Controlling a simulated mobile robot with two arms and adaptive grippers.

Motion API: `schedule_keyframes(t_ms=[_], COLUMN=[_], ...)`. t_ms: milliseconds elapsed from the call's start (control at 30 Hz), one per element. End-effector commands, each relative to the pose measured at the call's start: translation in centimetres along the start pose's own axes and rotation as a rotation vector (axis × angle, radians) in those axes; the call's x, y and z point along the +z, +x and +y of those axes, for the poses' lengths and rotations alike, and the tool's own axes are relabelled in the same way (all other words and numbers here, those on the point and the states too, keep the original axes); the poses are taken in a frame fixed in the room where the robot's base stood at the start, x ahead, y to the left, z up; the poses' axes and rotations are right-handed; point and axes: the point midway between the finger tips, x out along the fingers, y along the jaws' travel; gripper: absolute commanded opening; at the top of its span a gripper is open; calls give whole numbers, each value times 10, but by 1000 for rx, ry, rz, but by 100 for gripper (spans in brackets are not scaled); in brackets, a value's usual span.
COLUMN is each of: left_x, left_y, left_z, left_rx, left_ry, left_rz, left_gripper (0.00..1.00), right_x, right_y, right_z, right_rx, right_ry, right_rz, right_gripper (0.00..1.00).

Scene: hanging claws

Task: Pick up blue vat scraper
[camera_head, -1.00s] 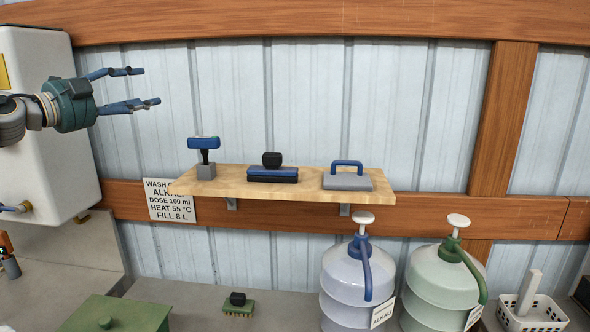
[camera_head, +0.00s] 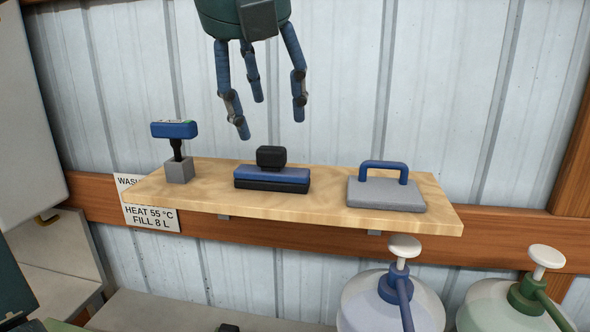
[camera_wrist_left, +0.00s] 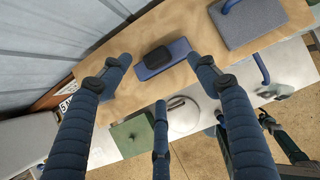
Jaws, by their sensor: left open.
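A blue block with a black base and black knob (camera_head: 272,178) lies on the middle of the wooden shelf (camera_head: 330,213); it best fits the blue vat scraper, though its form alone does not make this certain. It also shows in the left wrist view (camera_wrist_left: 163,58), between the two upper fingers. My left gripper (camera_head: 268,118) hangs above it, fingers pointing down, spread and empty. The fingertips are apart from the block. In the left wrist view the gripper (camera_wrist_left: 161,78) shows three dark blue fingers.
A blue-headed tool (camera_head: 174,130) stands upright in a grey block at the shelf's left. A grey slab with a blue handle (camera_head: 386,193) lies at its right. Pump containers (camera_head: 391,302) stand below the shelf's right end. A ribbed wall is behind.

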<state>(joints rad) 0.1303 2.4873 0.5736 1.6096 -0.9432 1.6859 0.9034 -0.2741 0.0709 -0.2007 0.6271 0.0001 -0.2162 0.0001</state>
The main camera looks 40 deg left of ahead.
Motion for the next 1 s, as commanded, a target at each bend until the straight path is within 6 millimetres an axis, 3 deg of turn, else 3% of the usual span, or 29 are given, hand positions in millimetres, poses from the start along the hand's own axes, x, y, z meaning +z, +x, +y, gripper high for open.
schedule_keyframes(t_ms=[200,367,467,733,1000], left_x=[0,0,0,2,2], left_y=[34,50,56,94,104], left_z=[1,1,2,7,7], left_rx=[1,0,-1,-3,-2], left_ry=[2,1,1,0,-1], left_rz=[6,4,7,6,2], left_gripper=[61,61,61,61,61], right_x=[34,52,48,14,18], right_y=[-8,-12,-15,-31,-32], right_z=[2,7,8,10,-3], right_rx=[2,7,8,11,-4], right_ry=[-2,-5,-5,-4,2], right_rz=[-46,-72,-67,-19,-28], right_gripper=[55,55,55,55,55])
